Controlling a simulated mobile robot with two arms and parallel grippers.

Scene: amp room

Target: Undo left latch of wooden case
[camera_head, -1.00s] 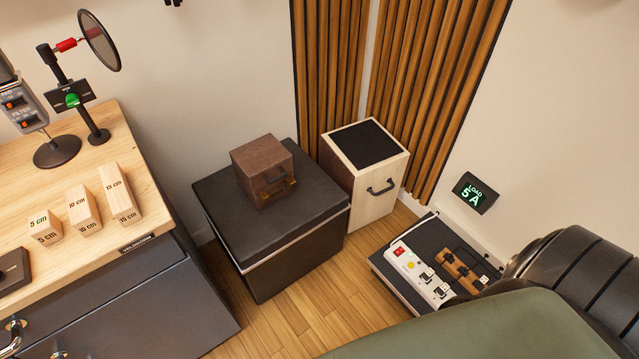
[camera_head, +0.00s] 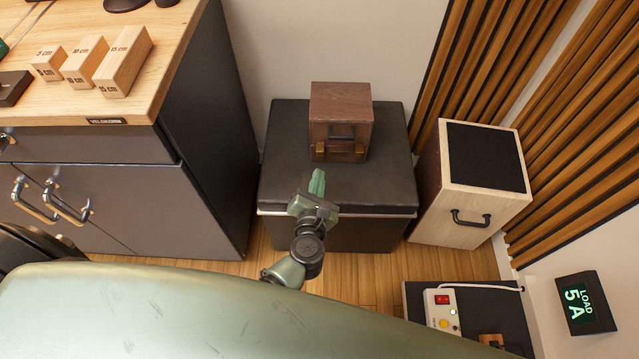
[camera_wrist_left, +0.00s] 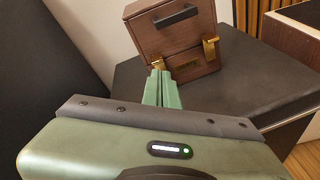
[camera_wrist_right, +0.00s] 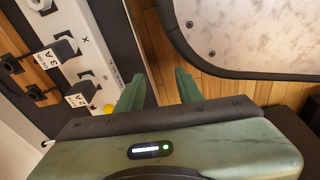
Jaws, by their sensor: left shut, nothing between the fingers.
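The wooden case (camera_head: 341,103) is a brown box with a dark handle (camera_head: 342,131) and two brass latches on its front. It stands closed on a black padded box. The left latch (camera_head: 320,151) and right latch (camera_head: 359,149) sit near the lower front edge. My left gripper (camera_head: 317,176) is shut and empty, just in front of the case below the left latch. In the left wrist view its fingers (camera_wrist_left: 161,78) point at the case (camera_wrist_left: 172,35) near the left latch, which they partly overlap; contact cannot be told. My right gripper (camera_wrist_right: 155,82) is open and empty, away from the case.
The black padded box (camera_head: 390,180) has free top around the case. A pale speaker-like box (camera_head: 480,190) stands at right. A power strip (camera_head: 443,308) lies low right, also in the right wrist view (camera_wrist_right: 75,60).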

